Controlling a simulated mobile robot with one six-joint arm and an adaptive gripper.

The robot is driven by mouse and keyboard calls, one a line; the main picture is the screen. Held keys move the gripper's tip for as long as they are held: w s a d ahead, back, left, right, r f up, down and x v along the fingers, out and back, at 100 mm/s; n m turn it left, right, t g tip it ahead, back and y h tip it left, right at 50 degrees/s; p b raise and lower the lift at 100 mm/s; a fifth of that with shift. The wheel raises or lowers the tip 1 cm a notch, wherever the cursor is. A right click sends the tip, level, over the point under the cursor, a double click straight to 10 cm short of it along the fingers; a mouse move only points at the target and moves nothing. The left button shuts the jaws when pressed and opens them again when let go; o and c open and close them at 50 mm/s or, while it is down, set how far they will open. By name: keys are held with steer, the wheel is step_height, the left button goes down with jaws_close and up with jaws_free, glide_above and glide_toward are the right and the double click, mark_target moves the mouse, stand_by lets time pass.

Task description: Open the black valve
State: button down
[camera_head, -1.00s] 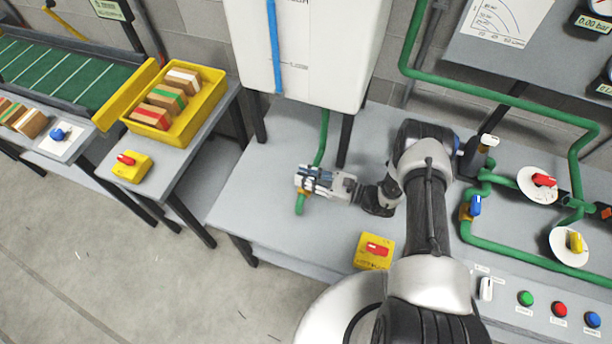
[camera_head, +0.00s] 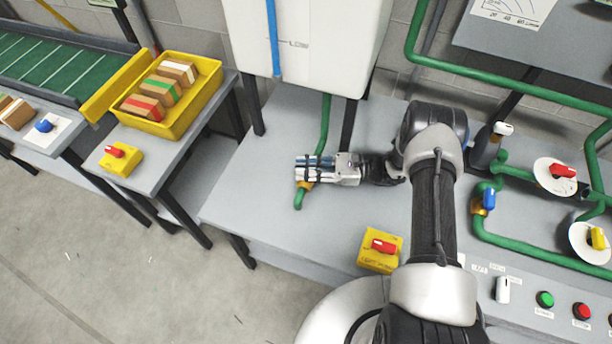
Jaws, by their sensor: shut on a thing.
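The valve sits on the green drain pipe (camera_head: 324,126) below the white tank (camera_head: 320,60). Its brass-coloured body (camera_head: 304,186) shows just below my gripper, and the short green outlet (camera_head: 298,202) runs down from it. My gripper (camera_head: 308,168) reaches in from the right, lying nearly level, and its fingers are shut on the black valve at its handle. The fingers hide most of the handle, so its angle cannot be told.
A yellow box with a red switch (camera_head: 383,246) stands on the grey bench (camera_head: 262,190) below my arm. Green pipes (camera_head: 520,243) with blue, red and yellow valves are at right. A yellow crate (camera_head: 206,98) is on the left table. The bench left of the valve is clear.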

steer(key=g+b, duration=0.1)
steer(key=n+g+b, duration=0.2)
steer(key=shift+f+g, duration=0.25)
steer(key=shift+g, duration=0.15)
steer(key=shift+r+n+g+h+b, duration=0.2)
steer(key=shift+n+g+h+b, duration=0.35)
steer(key=shift+n+g, duration=0.7)
steer(key=shift+g, duration=0.25)
steer(key=c, duration=1.4)
jaws_free()
steer(key=shift+r, duration=0.1)
step_height(320, 180, up, 10)
